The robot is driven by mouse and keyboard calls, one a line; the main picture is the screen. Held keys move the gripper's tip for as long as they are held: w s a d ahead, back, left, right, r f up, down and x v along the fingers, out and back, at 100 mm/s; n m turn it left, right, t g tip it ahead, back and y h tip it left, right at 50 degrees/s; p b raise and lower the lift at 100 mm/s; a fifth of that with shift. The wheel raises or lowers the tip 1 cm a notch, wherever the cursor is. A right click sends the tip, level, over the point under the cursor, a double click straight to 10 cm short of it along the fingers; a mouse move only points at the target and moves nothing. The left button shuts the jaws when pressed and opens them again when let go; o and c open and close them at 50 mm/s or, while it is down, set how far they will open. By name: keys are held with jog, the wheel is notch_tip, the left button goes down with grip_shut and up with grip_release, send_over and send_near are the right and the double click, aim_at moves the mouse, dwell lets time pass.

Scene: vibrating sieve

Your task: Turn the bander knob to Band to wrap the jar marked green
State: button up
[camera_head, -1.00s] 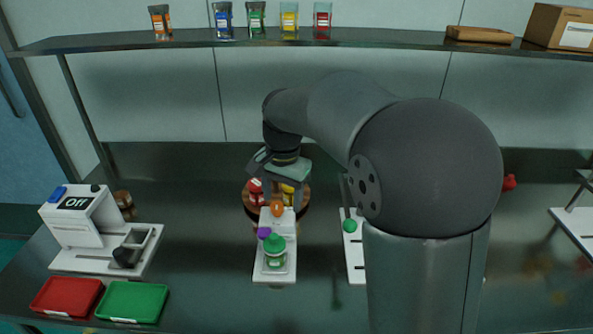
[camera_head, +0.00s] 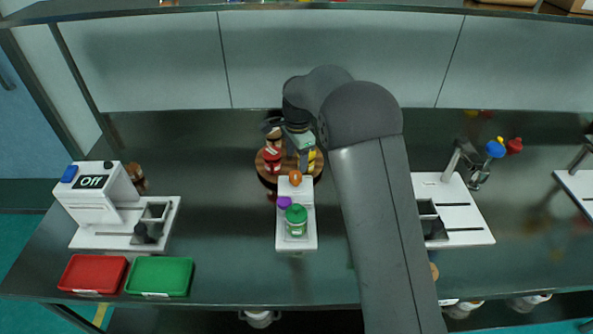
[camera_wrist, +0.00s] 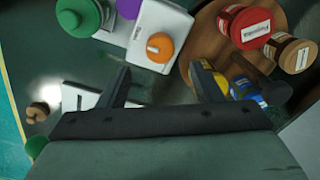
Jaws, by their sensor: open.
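A jar with a green lid (camera_head: 296,220) stands upright on the front of a small white device (camera_head: 283,243) at the middle of the table. An orange knob (camera_head: 295,178) with a white label sits on the device's raised rear block, and a purple knob (camera_head: 284,203) is beside the jar. I take this device for the bander; the knob's label is too small to read. In the wrist view, the orange knob (camera_wrist: 160,47) lies beyond the gap between my fingers. My gripper (camera_wrist: 158,78) is open and empty, behind the device and over the turntable in the head view.
A wooden turntable (camera_head: 265,178) with red, yellow, blue and brown jars is close behind the device. A white machine reading "Off" (camera_head: 92,182), a red tray (camera_head: 92,273) and a green tray (camera_head: 160,276) are at left. Another white station (camera_head: 455,215) is at right.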

aim_at(296, 174)
notch_tip(296, 174, down, 7)
jog(key=shift+w+a+f+p, duration=0.1)
jog(key=shift+w+p, duration=0.05)
jog(key=shift+p, duration=0.35)
jog(key=c, duration=1)
